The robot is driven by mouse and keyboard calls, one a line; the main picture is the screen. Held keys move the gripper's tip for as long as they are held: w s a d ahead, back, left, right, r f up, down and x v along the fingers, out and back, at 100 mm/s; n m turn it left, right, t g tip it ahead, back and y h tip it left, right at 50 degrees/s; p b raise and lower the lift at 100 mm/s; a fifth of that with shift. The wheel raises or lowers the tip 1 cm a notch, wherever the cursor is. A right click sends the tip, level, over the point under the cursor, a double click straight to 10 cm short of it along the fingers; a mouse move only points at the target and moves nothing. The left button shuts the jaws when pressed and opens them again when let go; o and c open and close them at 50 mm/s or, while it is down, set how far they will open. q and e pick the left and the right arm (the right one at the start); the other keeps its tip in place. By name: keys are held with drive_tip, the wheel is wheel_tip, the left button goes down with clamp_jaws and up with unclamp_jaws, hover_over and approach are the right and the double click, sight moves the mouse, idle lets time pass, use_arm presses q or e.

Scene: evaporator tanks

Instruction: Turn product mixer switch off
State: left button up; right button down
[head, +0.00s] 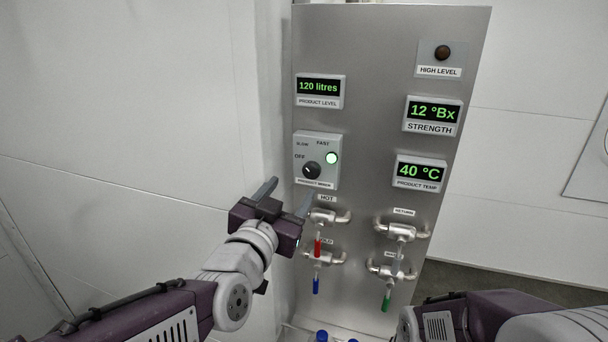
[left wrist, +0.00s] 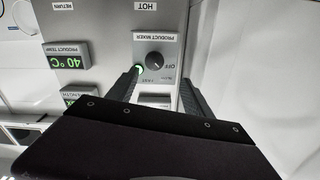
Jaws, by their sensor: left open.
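The product mixer panel (head: 325,178) is a small grey box on the steel cabinet, with OFF, SLOW and FAST marks and a lit green lamp (head: 331,158). Its round black switch knob (head: 312,170) is in plain view; its exact setting is too small to tell. My left gripper (head: 286,195) is open and empty, just below and left of the panel. In the left wrist view the panel appears upside down, and the knob (left wrist: 155,60) shows between the two spread fingers, beyond their tips. I see no contact. My right gripper is out of view.
Below the panel are the hot valve (head: 325,217) with a red handle and another valve with a blue handle. Valves also sit to the right, one with a green handle (head: 386,299). Displays line the cabinet (head: 385,45). Free room lies left of the cabinet.

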sight(310, 172)
use_arm(q)
drive_tip(key=x, duration=0.2)
drive_tip(key=b+x, duration=0.1)
drive_tip(key=x, duration=0.5)
drive_tip(key=shift+s+d+b, duration=0.1)
drive_tip(key=shift+d+b, duration=0.3)
drive_tip(key=shift+w+d+f, duration=0.1)
drive_tip(key=shift+w, duration=0.25)
drive_tip(key=shift+w+d, duration=0.15)
drive_tip(key=shift+d, duration=0.15)
drive_tip(key=shift+c, duration=1.2)
drive_tip(key=shift+a, duration=0.1)
clamp_jaws()
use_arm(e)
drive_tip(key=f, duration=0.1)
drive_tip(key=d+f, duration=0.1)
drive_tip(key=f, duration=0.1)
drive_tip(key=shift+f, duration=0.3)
